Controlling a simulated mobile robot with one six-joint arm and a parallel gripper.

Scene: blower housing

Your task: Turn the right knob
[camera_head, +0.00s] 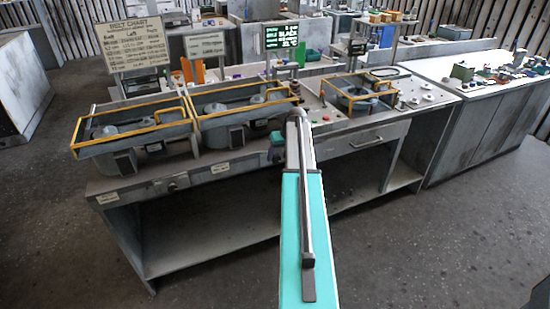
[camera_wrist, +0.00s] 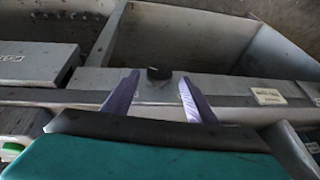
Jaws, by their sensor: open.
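The right knob (camera_wrist: 158,73) is a small black knob on the grey front rail of the bench. In the wrist view it shows between the tips of my gripper (camera_wrist: 158,78), whose two purple-grey fingers are open, one on each side of it. I see a gap between the knob and each finger; how far the tips are from the rail in depth I cannot tell. In the head view my arm covers this part of the front. Another knob (camera_head: 172,187) shows on the bench front farther left in that view.
A labelled drawer (camera_head: 365,142) is in the bench front right of my arm. A white label (camera_wrist: 268,96) is on the rail beside the knob. Yellow-railed housings (camera_head: 135,128) stand on the bench top. The shelf (camera_head: 210,240) below is open and empty.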

